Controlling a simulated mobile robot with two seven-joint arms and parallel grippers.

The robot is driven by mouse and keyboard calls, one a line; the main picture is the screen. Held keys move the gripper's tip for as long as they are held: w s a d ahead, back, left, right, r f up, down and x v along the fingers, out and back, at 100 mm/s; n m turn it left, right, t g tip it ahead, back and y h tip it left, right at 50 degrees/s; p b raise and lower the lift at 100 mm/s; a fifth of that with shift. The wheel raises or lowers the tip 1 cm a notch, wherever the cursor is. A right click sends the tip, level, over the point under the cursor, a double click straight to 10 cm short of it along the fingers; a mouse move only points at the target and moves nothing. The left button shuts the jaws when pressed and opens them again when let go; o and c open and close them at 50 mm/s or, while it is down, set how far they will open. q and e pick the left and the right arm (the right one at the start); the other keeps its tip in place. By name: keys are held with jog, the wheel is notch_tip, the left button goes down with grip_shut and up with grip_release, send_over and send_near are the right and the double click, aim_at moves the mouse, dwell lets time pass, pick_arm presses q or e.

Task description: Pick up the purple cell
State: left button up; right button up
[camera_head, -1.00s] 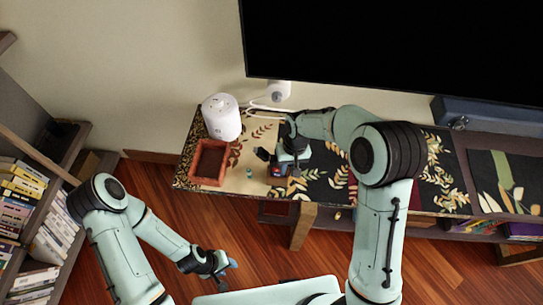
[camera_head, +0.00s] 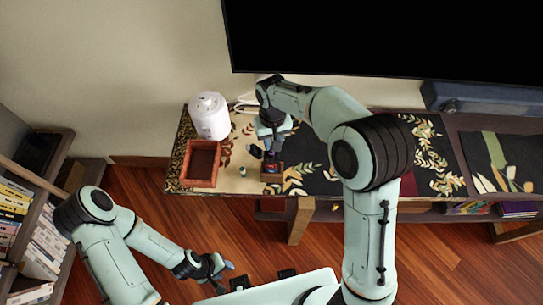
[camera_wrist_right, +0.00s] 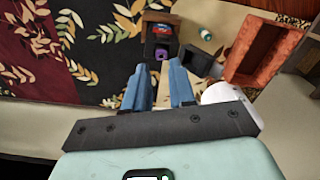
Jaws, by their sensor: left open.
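The purple cell (camera_wrist_right: 161,54), a dark block with a purple ring on its end, sits in a small brown holder (camera_wrist_right: 160,18) beside a red and blue item (camera_wrist_right: 163,33). In the head view the holder (camera_head: 272,177) is on the cabinet top, and the cell cannot be told apart there. My right gripper (camera_wrist_right: 160,82) has its blue fingers apart, with nothing between them, pointing toward the cell from a short distance. My left gripper (camera_head: 224,266) is open and empty, low over the floor, far from the cell.
A reddish open tray (camera_head: 201,163) stands left of the holder, with a small green-white item (camera_head: 242,172) and a black object (camera_head: 255,152) between. A white cylinder (camera_head: 209,116) stands behind the tray. A large black screen (camera_head: 390,40) is at the back.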

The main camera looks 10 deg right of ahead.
aim_at(272, 157)
jog(key=f, duration=0.5)
jog(key=shift+w, duration=0.25)
jog(key=shift+r, duration=0.1)
grip_shut()
jog(key=shift+r, duration=0.1)
